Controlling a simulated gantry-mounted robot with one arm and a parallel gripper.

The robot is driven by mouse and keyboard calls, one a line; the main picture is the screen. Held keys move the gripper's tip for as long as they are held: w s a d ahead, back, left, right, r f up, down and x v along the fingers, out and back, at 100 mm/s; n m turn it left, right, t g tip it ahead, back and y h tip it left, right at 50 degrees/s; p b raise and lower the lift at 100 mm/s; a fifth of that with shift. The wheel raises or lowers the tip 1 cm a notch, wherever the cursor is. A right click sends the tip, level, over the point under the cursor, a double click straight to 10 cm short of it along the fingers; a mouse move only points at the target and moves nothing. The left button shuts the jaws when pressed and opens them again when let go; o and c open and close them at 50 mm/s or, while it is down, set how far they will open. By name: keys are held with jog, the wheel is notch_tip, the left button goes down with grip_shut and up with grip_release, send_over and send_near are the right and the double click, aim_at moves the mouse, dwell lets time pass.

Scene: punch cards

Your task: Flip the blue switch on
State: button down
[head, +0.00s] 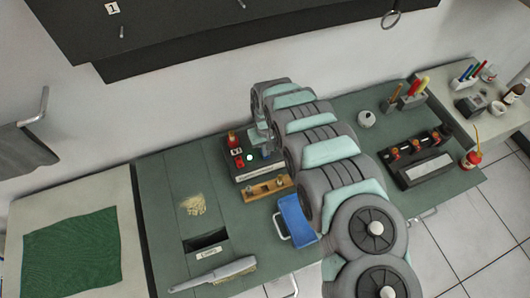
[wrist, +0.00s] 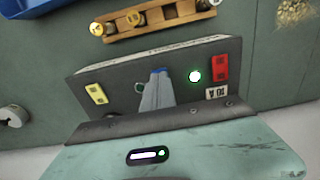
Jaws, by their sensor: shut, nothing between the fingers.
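A dark control box (head: 243,176) sits on the green bench; its panel (wrist: 118,76) fills the middle of the wrist view. A small blue part, apparently the blue switch (wrist: 158,71), shows at the tips of my gripper (wrist: 157,76). My gripper is shut, with its grey fingers over the panel covering most of the blue part. I cannot tell whether they touch it or which way it is tipped. A red switch (wrist: 220,68) is to the right and a yellow switch (wrist: 96,93) to the left. A lamp (wrist: 194,76) between the fingers and the red switch glows green-white.
A wooden rack (head: 266,187) with metal pieces stands close in front of the box. A blue tray (head: 297,220) lies beside it. My arm covers the bench right of the box.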

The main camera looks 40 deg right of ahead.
jog(key=shift+f+b, duration=0.4)
jog(key=shift+f, duration=0.35)
dwell(0.3)
jog(key=shift+r+p, duration=2.8)
jog(key=shift+r, duration=0.8)
